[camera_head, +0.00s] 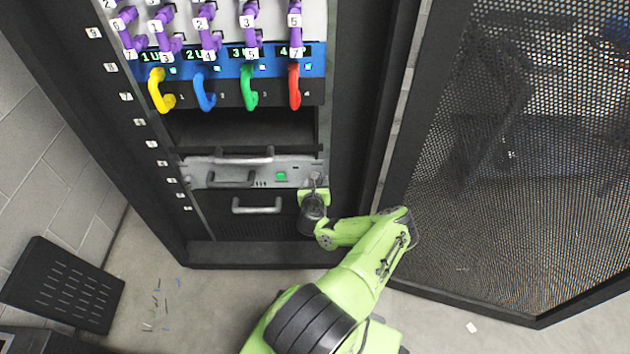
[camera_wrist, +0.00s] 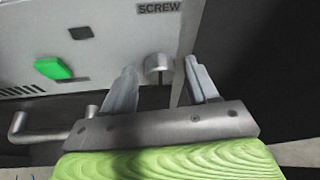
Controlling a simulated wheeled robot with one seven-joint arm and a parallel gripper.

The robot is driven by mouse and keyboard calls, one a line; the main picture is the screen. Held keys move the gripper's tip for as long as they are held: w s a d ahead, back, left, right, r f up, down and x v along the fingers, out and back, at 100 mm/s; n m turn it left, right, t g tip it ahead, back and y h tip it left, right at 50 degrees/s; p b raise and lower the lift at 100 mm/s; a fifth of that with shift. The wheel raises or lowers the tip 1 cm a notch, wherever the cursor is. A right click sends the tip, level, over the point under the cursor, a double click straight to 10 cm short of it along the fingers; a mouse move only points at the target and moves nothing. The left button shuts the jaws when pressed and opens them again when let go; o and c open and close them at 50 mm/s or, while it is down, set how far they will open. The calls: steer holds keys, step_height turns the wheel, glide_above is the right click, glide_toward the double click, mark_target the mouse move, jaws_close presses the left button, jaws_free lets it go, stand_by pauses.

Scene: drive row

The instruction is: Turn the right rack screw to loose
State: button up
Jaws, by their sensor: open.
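The right rack screw (camera_wrist: 158,66) shows in the wrist view as a round grey metal knob on the right edge of the silver panel, just below the printed "SCREW" label (camera_wrist: 159,6). My gripper (camera_wrist: 160,82) is open, with one finger on each side of the screw in the picture. I cannot tell whether the fingers touch it or how far they stand from the panel. In the head view my gripper (camera_head: 314,187) is at the lower right of the rack, at the silver unit (camera_head: 297,170). My arm's wrist hides much of the spot there.
A bar handle (camera_wrist: 45,128) juts out at lower left in the wrist view. Colored handles hang higher in the rack, including a red one (camera_head: 294,86). The perforated rack door (camera_head: 500,180) stands open at right. A vented panel (camera_head: 62,285) lies at left.

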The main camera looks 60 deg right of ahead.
steer(key=shift+a+r, duration=0.1)
steer(key=shift+r, duration=0.05)
steer(key=c, duration=1)
steer(key=shift+c, duration=0.2)
steer(key=shift+w+f+n+g+h+b, duration=0.15)
steer(key=shift+n+h, duration=1.2)
steer(key=shift+n, duration=2.1)
steer(key=shift+s+f+n+g+h+b, duration=0.2)
steer(key=shift+n+h, duration=1.1)
steer(key=shift+n, duration=2.2)
steer(key=shift+w+f+n+g+h+b, duration=0.25)
steer(key=shift+n+h, duration=1.1)
steer(key=shift+n, duration=2.1)
steer(key=shift+s, duration=0.1)
